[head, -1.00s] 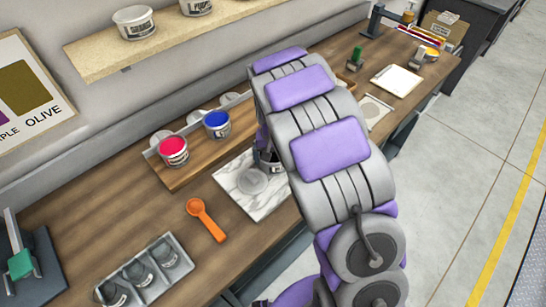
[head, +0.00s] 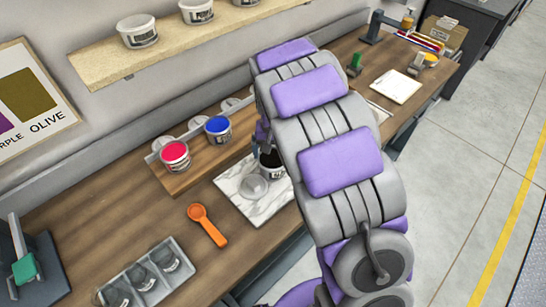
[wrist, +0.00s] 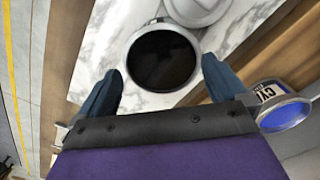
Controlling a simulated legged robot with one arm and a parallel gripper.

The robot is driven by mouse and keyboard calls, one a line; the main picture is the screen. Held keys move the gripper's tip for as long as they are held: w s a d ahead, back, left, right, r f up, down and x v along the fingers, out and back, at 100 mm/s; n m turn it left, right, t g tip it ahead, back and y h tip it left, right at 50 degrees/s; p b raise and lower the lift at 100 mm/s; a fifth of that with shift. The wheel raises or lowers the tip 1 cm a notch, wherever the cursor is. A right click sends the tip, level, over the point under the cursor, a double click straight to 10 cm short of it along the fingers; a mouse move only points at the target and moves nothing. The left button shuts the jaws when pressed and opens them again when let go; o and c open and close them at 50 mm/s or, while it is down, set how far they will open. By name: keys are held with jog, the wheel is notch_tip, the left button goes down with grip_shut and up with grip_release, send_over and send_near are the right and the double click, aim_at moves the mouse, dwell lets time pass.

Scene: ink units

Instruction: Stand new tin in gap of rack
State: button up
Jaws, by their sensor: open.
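An open tin of black ink (head: 270,164) stands upright on the white marble slab (head: 262,208). In the wrist view the tin (wrist: 163,60) shows from above, its pale rim around a black surface. My gripper (wrist: 161,70) is open, with one dark blue finger on each side of the tin's near part; I cannot tell whether they touch it. In the head view my arm hides most of the gripper. The wooden rack (head: 190,178) holds a red tin (head: 175,155) and a blue tin (head: 217,129). The rack's right end is partly hidden by my arm.
A clear round lid (head: 254,187) lies on the slab beside the tin. An orange scoop (head: 207,225) and a grey tray of jars (head: 147,275) lie at the front left. A shelf with tins (head: 138,31) hangs above. The bench between scoop and rack is clear.

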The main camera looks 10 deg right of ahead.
notch_tip(320, 180, up, 5)
jog(key=s+d+r, duration=0.2)
jog(key=s+r, duration=0.2)
jog(key=s, duration=0.4)
jog(key=s+d+r, duration=0.2)
jog(key=s+r, duration=0.2)
jog(key=s, duration=0.4)
jog(key=s+n+g, duration=0.1)
jog(key=s+n, duration=0.1)
jog(key=s, duration=1.8)
jog(key=shift+s+d+r+g+p, duration=0.2)
jog(key=shift+d+r+g+p, duration=0.15)
jog(key=shift+g+p, duration=0.1)
jog(key=shift+a+r, duration=0.1)
